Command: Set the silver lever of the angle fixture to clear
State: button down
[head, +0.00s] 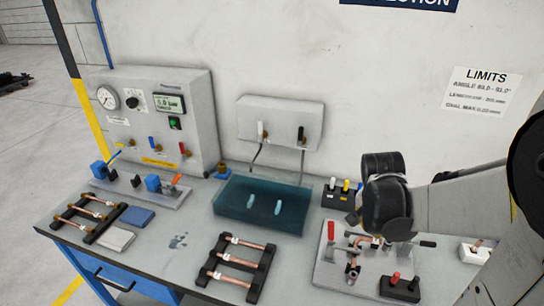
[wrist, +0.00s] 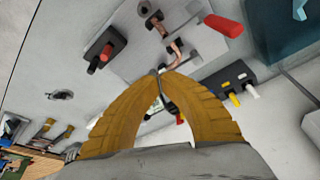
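The angle fixture (head: 335,268) is a pale plate at the right of the bench, with copper tube pieces (head: 353,268) and a red-handled lever (head: 331,232) on it. A thin lever with a dark end (head: 427,243) sticks out to the right beside my gripper. In the wrist view, the red handle (wrist: 224,25) is at upper right, and a short silver-grey bar (wrist: 187,60) lies close to my fingertips. My gripper (wrist: 160,73) has its yellow fingers arched together with the tips meeting over the plate. I cannot make out anything held between them. The fingers are mostly hidden in the head view.
A teal tray (head: 263,204) and a copper tube rack (head: 236,266) lie left. A small white block (head: 476,251) is right.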

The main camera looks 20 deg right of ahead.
jog(key=shift+f, duration=0.1)
dwell(0.3)
jog(key=b+x, duration=0.3)
jog(key=x, duration=0.6)
jog(key=shift+d+f+b, duration=0.15)
jog(key=shift+f+b, duration=0.2)
jog(key=shift+f, duration=0.05)
jog(key=d, duration=0.2)
jog(key=w+d, duration=0.1)
jog(key=shift+w+f, duration=0.1)
jog(key=shift+f, duration=0.25)
jog(key=shift+w+d+b, duration=0.2)
jog(key=shift+d+b, duration=0.1)
jog(key=shift+d, duration=0.1)
jog(key=shift+w+d+n, duration=0.1)
jog(key=shift+d+n, duration=0.15)
jog(key=shift+n, duration=0.05)
